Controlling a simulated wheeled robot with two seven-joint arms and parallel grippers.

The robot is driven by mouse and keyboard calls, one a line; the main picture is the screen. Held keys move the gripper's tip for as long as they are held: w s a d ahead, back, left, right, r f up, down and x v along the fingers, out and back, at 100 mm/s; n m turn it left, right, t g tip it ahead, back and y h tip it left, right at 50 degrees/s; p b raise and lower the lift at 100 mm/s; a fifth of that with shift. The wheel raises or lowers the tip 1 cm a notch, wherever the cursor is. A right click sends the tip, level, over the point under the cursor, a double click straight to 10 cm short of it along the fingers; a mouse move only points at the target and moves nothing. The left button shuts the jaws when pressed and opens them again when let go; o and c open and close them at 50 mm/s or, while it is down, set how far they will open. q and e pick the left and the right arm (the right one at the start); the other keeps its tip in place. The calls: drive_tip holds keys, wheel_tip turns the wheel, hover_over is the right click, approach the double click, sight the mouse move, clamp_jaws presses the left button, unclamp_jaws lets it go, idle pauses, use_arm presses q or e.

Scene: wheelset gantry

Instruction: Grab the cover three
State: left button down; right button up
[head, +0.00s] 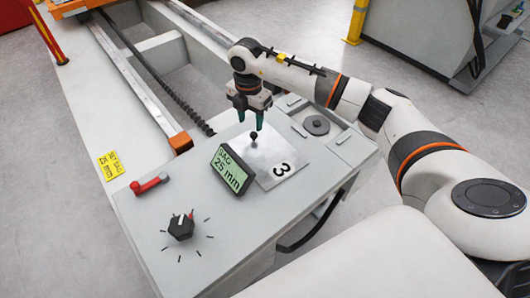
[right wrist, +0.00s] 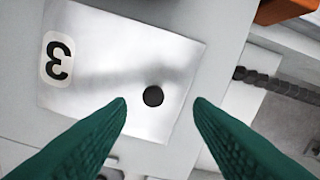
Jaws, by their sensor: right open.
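Cover three is a square metal plate (head: 270,160) with a "3" label and a small black knob (head: 254,136), lying on the grey console top. In the right wrist view the plate (right wrist: 110,70) shows its "3" label at the left and the round black knob (right wrist: 153,96) seen from above. My right gripper (head: 249,124) is open with green fingers, above the plate close to the knob. In the right wrist view the fingertips (right wrist: 160,103) lie to either side of the knob, with gaps on both sides. My left gripper is not in view.
A display reading "25 mm" (head: 231,171) stands at the plate's left edge. A dark round disc (head: 316,125) is right of the plate. A red lever (head: 150,183) and a black dial (head: 181,227) are on the console. An orange block (head: 180,142) ends the rail.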

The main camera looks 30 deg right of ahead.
sight(253, 133)
drive_tip(key=f, duration=0.3)
drive_tip(key=f+b, duration=0.1)
drive_tip(key=f, duration=0.1)
drive_tip(key=shift+s+d, duration=0.15)
drive_tip(key=shift+s, duration=0.2)
clamp_jaws()
